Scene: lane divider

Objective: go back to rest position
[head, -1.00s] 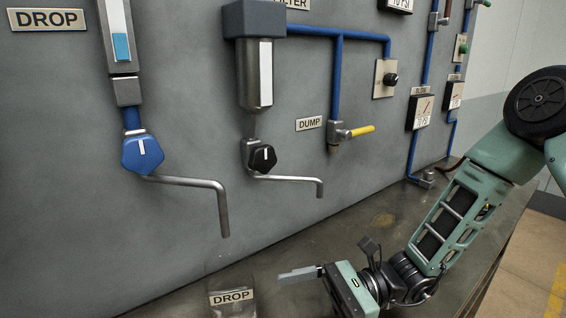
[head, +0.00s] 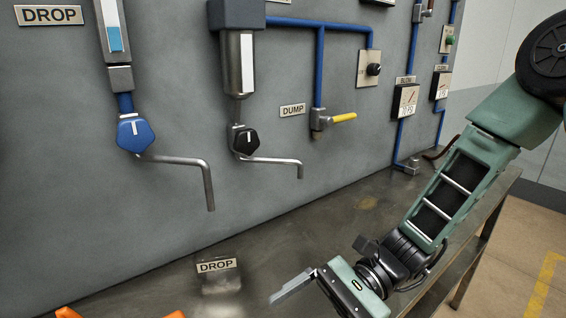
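My gripper (head: 292,288) is in the lower middle of the head view, over the bench, at the end of my green arm. Its fingers point left toward a clear container labelled DROP (head: 218,275), apart from it. Only one finger edge shows clearly, so I cannot tell whether it is open or shut. I see nothing held in it. The container stands on the bench below the bent spout (head: 208,185) of the blue knob (head: 136,134).
A grey panel with blue pipes, a black knob (head: 245,141), a yellow lever (head: 343,117) and gauges (head: 405,100) rises behind the bench (head: 330,215). Orange pieces (head: 68,312) show at the bottom left edge. The bench between container and panel is clear.

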